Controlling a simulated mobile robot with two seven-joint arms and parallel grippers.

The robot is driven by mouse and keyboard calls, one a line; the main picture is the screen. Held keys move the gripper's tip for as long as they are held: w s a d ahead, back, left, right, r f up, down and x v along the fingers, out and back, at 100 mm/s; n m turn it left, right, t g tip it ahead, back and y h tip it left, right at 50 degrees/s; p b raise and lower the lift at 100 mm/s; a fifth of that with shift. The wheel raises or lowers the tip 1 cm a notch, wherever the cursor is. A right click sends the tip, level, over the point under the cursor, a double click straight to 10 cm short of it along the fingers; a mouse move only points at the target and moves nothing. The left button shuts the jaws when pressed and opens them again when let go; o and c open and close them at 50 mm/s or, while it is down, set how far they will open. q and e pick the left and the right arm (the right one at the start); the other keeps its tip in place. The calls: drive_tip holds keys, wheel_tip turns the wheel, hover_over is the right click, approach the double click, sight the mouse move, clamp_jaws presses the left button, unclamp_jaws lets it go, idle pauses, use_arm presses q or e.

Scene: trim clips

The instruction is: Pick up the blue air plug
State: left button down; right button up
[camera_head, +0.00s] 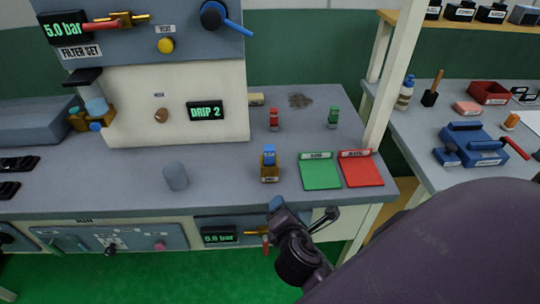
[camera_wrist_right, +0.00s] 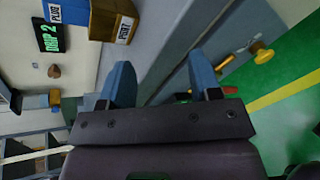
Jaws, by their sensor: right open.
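The blue air plug (camera_head: 268,153) sits upright on top of a small brown block (camera_head: 270,174) near the bench's front edge. In the right wrist view the blue plug (camera_wrist_right: 68,12), labelled PLUG, is at the upper left, partly cut off, against the brown block (camera_wrist_right: 103,20), whose label seems to read PORT. My right gripper (camera_wrist_right: 162,76) is open and empty, its two blue fingers apart. In the head view my right gripper (camera_head: 298,216) is in front of the bench edge, nearer than the block and apart from it. My left gripper is not in view.
A green mat (camera_head: 320,172) and a red mat (camera_head: 361,170) lie right of the block. A red plug (camera_head: 274,119) and a green plug (camera_head: 333,117) stand behind. A grey cylinder (camera_head: 175,176) stands left. The bench's front panel has knobs and a gauge (camera_head: 219,235).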

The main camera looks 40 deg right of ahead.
wheel_tip(320, 180, up, 4)
drive_tip(key=w+n+t+h, duration=0.1)
drive_tip(key=w+n+t, duration=0.1)
drive_tip(key=n, duration=0.3)
drive_tip(key=n+t+h+p, duration=0.1)
drive_tip(key=n+t, duration=0.1)
drive_tip(key=n, duration=0.3)
approach(270, 153)
drive_tip(key=w, duration=0.2)
drive_tip(key=x, duration=0.3)
drive_tip(key=shift+w+d+f, duration=0.2)
drive_tip(key=shift+w+f, duration=0.05)
drive_tip(key=shift+w, duration=0.1)
drive_tip(key=shift+w+d, duration=0.35)
drive_tip(key=shift+w, duration=0.1)
drive_tip(key=x, duration=0.4)
drive_tip(key=shift+s+d+r+p, duration=0.15)
drive_tip(key=shift+d+r+p, duration=0.05)
drive_tip(key=shift+d+p, duration=0.2)
drive_tip(key=shift+w+d, duration=0.15)
drive_tip(key=shift+w, duration=0.15)
drive_tip(key=shift+c, duration=0.4)
